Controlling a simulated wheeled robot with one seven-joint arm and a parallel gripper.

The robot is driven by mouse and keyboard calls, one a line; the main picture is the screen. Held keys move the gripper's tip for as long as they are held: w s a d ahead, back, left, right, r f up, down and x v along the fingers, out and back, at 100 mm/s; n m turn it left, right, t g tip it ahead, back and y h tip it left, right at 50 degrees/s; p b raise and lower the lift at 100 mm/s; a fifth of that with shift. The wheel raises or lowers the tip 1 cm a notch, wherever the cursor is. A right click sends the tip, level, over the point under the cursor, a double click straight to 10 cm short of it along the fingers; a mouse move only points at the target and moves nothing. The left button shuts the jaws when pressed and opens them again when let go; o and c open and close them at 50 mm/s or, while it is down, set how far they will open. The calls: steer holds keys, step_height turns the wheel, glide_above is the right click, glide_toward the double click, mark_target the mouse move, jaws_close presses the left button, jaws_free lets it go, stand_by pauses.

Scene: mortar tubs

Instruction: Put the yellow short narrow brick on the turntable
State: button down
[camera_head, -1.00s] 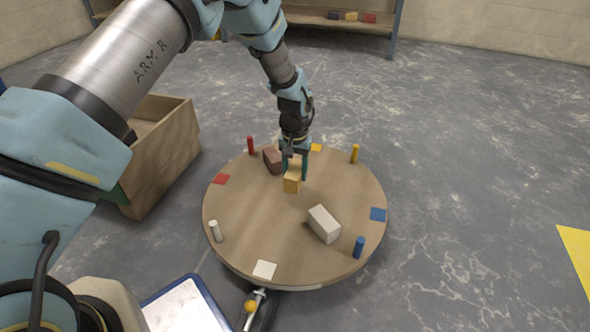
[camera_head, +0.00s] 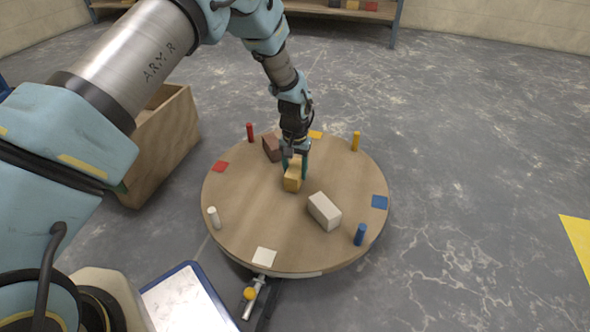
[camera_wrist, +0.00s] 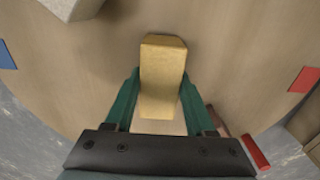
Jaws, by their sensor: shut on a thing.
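The yellow short narrow brick (camera_head: 292,180) stands between the fingers of my gripper (camera_head: 295,168), over the middle of the round wooden turntable (camera_head: 240,215). In the wrist view the yellow brick (camera_wrist: 162,75) sits between the two green fingers of my gripper (camera_wrist: 160,100), which are shut on it. The brick's lower end is at or very near the turntable top; I cannot tell whether it touches.
A white brick (camera_head: 325,211) lies to the right front and a brown-red brick (camera_head: 271,147) to the back left on the turntable. Coloured pegs, such as the blue peg (camera_head: 360,234), stand near its rim. A wooden box (camera_head: 165,145) stands at left.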

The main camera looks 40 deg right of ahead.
steer(key=shift+f, duration=0.4)
steer(key=shift+c, duration=0.8)
jaws_free()
step_height(320, 180, up, 11)
steer(key=p, duration=0.4)
